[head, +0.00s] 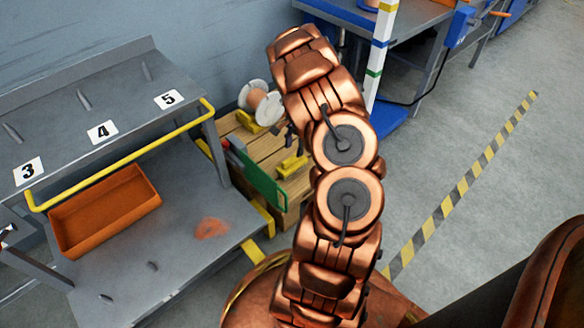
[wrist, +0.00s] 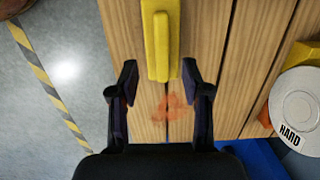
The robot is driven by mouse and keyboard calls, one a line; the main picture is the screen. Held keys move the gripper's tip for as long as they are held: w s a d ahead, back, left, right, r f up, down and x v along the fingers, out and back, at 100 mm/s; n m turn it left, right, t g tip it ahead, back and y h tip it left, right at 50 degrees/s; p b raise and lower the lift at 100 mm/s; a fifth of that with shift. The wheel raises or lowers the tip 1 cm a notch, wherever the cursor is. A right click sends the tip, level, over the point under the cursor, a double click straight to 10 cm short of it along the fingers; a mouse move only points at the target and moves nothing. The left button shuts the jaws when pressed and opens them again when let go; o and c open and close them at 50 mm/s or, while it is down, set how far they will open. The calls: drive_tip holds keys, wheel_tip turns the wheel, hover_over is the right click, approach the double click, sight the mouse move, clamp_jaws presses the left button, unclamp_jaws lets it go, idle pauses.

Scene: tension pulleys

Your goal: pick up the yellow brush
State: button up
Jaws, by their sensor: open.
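The yellow brush (wrist: 160,45) lies on a wooden plank surface at the top middle of the wrist view, its long axis running up the picture. It also shows in the head view (head: 291,165), on the wooden surface left of my arm. My gripper (wrist: 160,80) is open and empty. Its two dark fingers stand left and right of the brush's near end in the picture, apart from it. In the head view, my arm hides most of the gripper.
A grey rack (head: 190,255) with an orange bin (head: 105,212) is at left. Floor at right is clear.

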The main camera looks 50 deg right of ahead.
sight(292, 157)
drive_tip(key=shift+w+a+f+b, duration=0.15)
drive_tip(key=shift+f+b, duration=0.55)
drive_tip(key=shift+f, duration=0.75)
drive_tip(key=shift+w+a+f+b, duration=0.1)
drive_tip(key=shift+a+f+b, duration=0.15)
drive_tip(key=shift+f+b, duration=0.8)
drive_tip(key=shift+f+p, duration=0.3)
drive_tip(key=shift+p, duration=0.1)
clamp_jaws()
